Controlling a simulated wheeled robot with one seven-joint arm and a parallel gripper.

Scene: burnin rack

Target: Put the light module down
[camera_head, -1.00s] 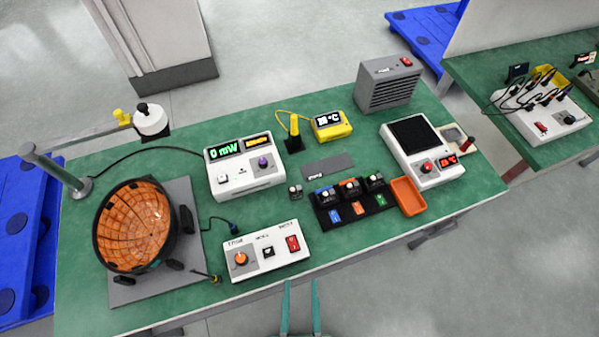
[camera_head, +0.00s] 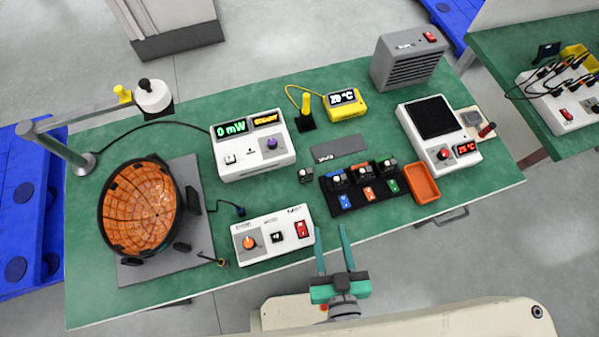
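My gripper (camera_head: 331,231) is at the table's front edge, its two fingers apart with nothing visible between them. A small dark module with a pale top (camera_head: 305,175) stands alone on the green table, left of the black tray (camera_head: 376,211). Three similar small modules stand along the back of the tray: a left one (camera_head: 338,179), a middle one (camera_head: 363,172) and a right one (camera_head: 389,167). Blue, orange and green labels lie in front of them. I cannot tell which is the light module. My gripper is in front of the tray, apart from all the modules.
A white switch box (camera_head: 272,239) is left of my gripper. An orange bin (camera_head: 423,192) is right of the tray. A white meter (camera_head: 252,158), a grey plate (camera_head: 340,149) and a white hotplate unit (camera_head: 438,147) stand behind. An orange-lined bowl (camera_head: 140,208) fills the left.

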